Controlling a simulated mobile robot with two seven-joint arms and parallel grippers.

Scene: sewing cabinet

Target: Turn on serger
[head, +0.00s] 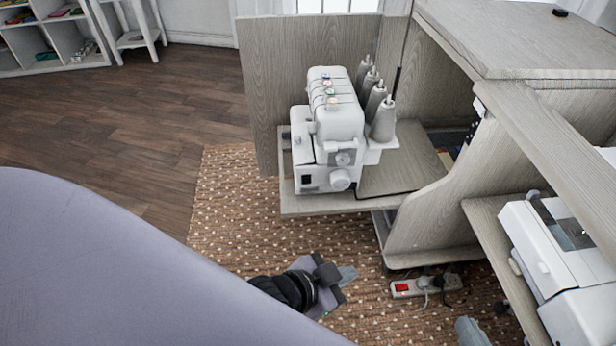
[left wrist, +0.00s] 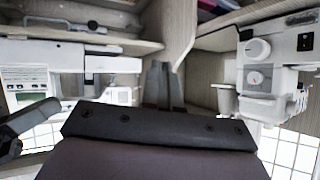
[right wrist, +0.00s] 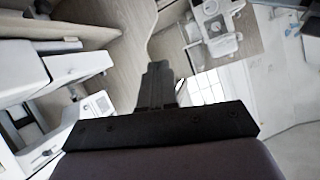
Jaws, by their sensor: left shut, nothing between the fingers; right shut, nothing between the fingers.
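The white serger (head: 335,130) stands upright on a low cabinet shelf, with several thread cones behind it. A dial (head: 341,179) and a small dark square (head: 306,179) show low on its near side. The serger also shows upside down in the left wrist view (left wrist: 268,72) and near the top of the right wrist view (right wrist: 214,28). My left gripper (head: 346,274) is shut and empty, below and in front of the serger, apart from it; its fingers show in its wrist view (left wrist: 162,85). My right gripper (head: 470,331) is shut and empty at the bottom edge; its fingers show in its wrist view (right wrist: 157,85).
A power strip (head: 425,284) with a red switch and plugged cords lies on the dotted rug (head: 225,220) beneath the cabinet. A white sewing machine (head: 570,255) stands on a shelf at right. The cabinet side panel (head: 425,222) separates it from the serger. Open floor lies left.

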